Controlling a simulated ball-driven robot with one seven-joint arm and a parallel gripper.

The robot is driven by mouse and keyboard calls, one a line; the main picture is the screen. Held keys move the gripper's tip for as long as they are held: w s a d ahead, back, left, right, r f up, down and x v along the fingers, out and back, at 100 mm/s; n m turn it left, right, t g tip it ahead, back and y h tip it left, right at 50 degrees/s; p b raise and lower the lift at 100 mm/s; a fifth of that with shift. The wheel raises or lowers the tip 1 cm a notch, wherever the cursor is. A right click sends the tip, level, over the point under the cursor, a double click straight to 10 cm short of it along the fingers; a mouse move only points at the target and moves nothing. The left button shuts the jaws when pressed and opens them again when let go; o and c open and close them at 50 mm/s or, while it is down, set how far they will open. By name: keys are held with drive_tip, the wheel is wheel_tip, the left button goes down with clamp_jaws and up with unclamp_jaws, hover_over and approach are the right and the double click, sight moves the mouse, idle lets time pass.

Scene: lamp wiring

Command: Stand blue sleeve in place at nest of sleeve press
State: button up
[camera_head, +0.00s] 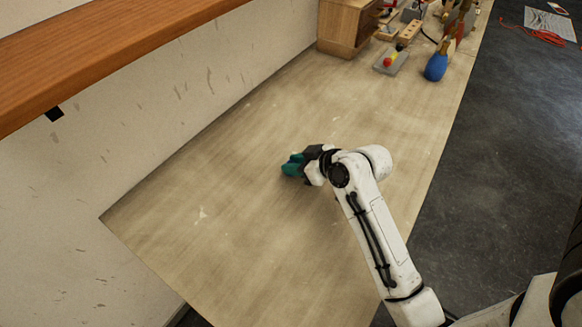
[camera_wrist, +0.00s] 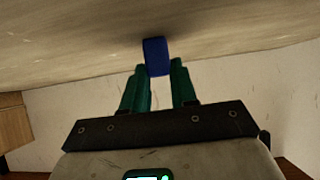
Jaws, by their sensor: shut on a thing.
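The blue sleeve (camera_wrist: 155,50) shows in the wrist view as a short dark blue block between the fingertips of my gripper (camera_wrist: 158,67). My gripper is shut on it, and its far end sticks out past the green fingers toward the tabletop. Whether it touches the tabletop I cannot tell. In the head view my gripper (camera_head: 292,165) is low over the middle of the bench, and the sleeve is hidden there. I cannot make out the sleeve press or its nest for certain in either view.
The wooden bench (camera_head: 235,215) is bare around my gripper. At its far end stand a wooden box (camera_head: 343,25), a grey block with a red button (camera_head: 388,62), a blue rounded object (camera_head: 436,67) and other small items. A wall and wooden shelf (camera_head: 100,50) run along the left.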

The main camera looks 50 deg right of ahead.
clamp_jaws()
drive_tip(key=shift+r, duration=0.1)
drive_tip(key=shift+r, duration=0.5)
drive_tip(key=w+a+r+p+v, duration=0.1)
drive_tip(key=a+p+v, duration=0.2)
drive_tip(key=p+v, duration=0.5)
drive_tip(key=v, duration=1)
drive_tip(key=shift+r, duration=0.35)
